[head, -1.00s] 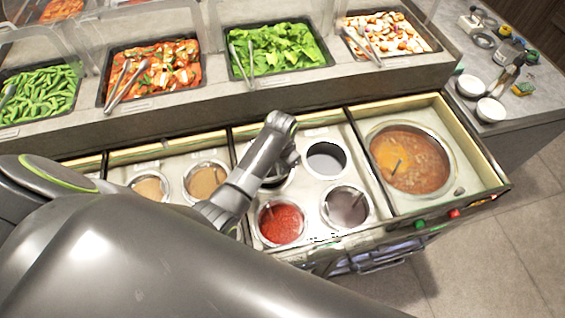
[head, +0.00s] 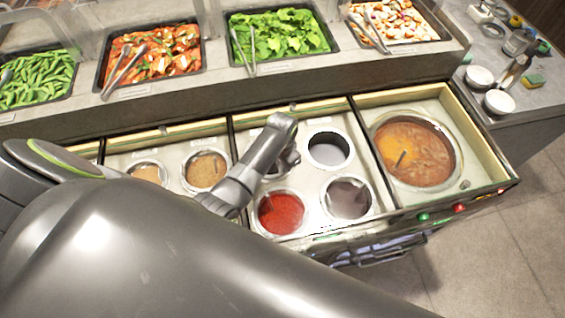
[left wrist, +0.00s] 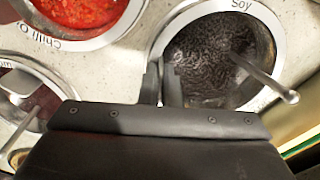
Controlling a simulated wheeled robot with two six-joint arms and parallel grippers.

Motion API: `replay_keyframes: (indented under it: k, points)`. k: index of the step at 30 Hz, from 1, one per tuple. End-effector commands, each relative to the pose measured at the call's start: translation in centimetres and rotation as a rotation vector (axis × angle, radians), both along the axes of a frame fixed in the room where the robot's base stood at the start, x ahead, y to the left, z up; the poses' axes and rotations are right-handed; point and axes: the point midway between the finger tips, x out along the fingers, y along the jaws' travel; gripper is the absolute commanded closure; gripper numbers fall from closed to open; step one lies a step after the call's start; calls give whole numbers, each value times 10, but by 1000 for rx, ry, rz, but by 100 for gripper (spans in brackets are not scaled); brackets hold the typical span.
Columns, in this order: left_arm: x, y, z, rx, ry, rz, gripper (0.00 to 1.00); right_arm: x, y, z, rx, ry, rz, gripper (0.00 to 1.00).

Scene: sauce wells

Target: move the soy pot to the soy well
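The soy pot (left wrist: 215,70) holds a dark, rippled liquid, and a ladle handle (left wrist: 268,78) leans out over its right side in the left wrist view. It sits inside the pale ring of the soy well (left wrist: 262,14), which is labelled "Soy"; I cannot tell whether it is fully seated. My left gripper (left wrist: 163,85) has its fingers close together at the pot's left rim, seemingly pinching it. In the head view my left gripper (head: 287,160) covers much of this back-left well. My right gripper is out of view.
The chilli oil well (head: 281,213) is in front of the soy well. A dark-filled well (head: 347,199) and a plain grey well (head: 328,149) lie to the right. A soup pot (head: 414,152) stands further right. Food trays (head: 277,38) line the raised back shelf.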

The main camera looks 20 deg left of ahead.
Motion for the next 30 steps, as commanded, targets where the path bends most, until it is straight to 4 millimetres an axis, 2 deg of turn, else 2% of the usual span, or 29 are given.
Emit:
replay_keyframes:
  k: [29,30]
  points:
    - [2,0,-4,1,-5,0,100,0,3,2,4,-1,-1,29]
    - [2,0,-4,1,-5,0,95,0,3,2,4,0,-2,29]
